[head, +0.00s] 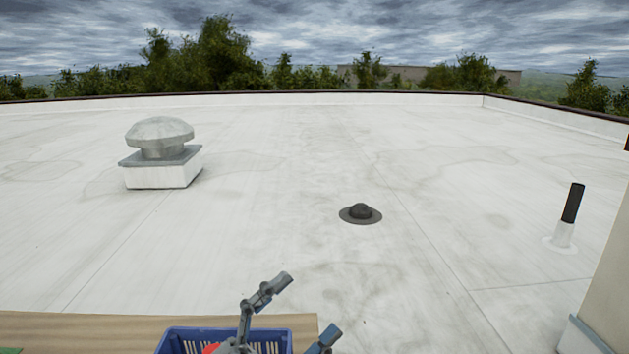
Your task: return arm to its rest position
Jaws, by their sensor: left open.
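My left gripper (311,305) is at the bottom centre of the head view, its two fingers spread apart with nothing between them. It stands over the right part of a blue basket (172,341), whose lower part is cut off by the picture edge. My right gripper is not in view.
The basket stands on a tan board (60,328) along the bottom left; something red shows inside it. A domed roof vent (160,135), a low dark drain cap (360,213) and a black-topped pipe (572,205) stand on the white roof. Open roof lies between them.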

